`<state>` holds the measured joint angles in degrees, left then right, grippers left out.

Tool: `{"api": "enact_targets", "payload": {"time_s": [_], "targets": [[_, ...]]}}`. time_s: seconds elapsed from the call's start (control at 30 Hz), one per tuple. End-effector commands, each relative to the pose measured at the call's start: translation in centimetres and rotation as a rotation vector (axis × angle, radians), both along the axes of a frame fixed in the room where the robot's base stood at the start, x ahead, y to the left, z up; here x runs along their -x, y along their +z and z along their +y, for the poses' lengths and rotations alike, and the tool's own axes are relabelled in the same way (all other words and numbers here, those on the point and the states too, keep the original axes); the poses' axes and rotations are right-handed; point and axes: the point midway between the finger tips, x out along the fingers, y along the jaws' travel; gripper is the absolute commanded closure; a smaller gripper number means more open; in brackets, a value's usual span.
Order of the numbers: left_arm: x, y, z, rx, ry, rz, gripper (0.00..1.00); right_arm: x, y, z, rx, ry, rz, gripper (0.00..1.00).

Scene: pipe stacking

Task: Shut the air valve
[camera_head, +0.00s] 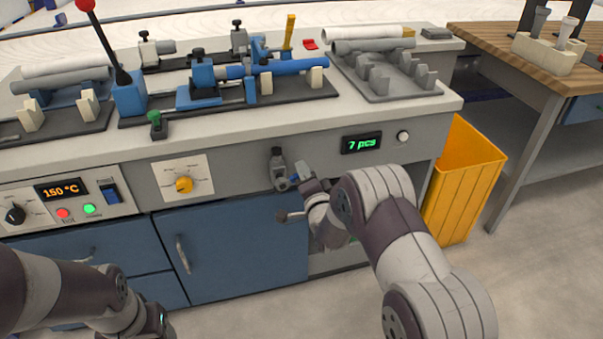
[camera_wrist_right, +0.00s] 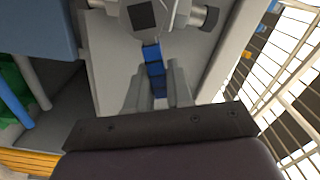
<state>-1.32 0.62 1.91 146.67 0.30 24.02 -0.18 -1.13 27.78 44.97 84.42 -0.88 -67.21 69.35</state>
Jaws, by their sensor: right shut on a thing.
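The air valve (camera_head: 277,165) is a grey fitting on the front panel of the bench, with a small blue handle (camera_head: 294,180) at its lower right. In the right wrist view the grey valve body (camera_wrist_right: 157,14) is at the top, and its blue handle (camera_wrist_right: 152,62) points down between my fingers. My right gripper (camera_wrist_right: 155,85) is shut on this blue handle. In the head view my right gripper (camera_head: 303,184) is at the valve, partly hidden by its own wrist. My left arm enters at lower left; its gripper is out of frame.
A yellow dial (camera_head: 184,184) and a 150 °C control panel (camera_head: 66,197) are left of the valve. A "7 pcs" display (camera_head: 361,143) is right of it. Blue cabinet doors (camera_head: 240,245) lie below. A yellow bin (camera_head: 460,180) stands right of the bench.

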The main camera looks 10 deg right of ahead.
Motion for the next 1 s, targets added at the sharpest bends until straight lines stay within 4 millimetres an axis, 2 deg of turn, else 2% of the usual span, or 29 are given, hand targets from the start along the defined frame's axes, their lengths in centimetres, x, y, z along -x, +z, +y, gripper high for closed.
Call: {"api": "enact_targets", "payload": {"time_s": [0.2, 0.5, 1.0], "targets": [[0.0, -0.8, 0.0, 0.0, 0.0, 0.0, 0.37, 0.0, -1.3, -0.3, -0.166, 0.0, 0.008, 1.0], [0.0, -1.3, 0.0, 0.0, 0.0, 0.0, 0.37, 0.0, -2.2, -0.4, -0.321, 0.001, 0.014, 1.0], [0.0, -1.4, 0.0, 0.0, 0.0, 0.0, 0.37, 0.0, -2.5, -0.4, -0.384, 0.001, 0.017, 1.0]]}}
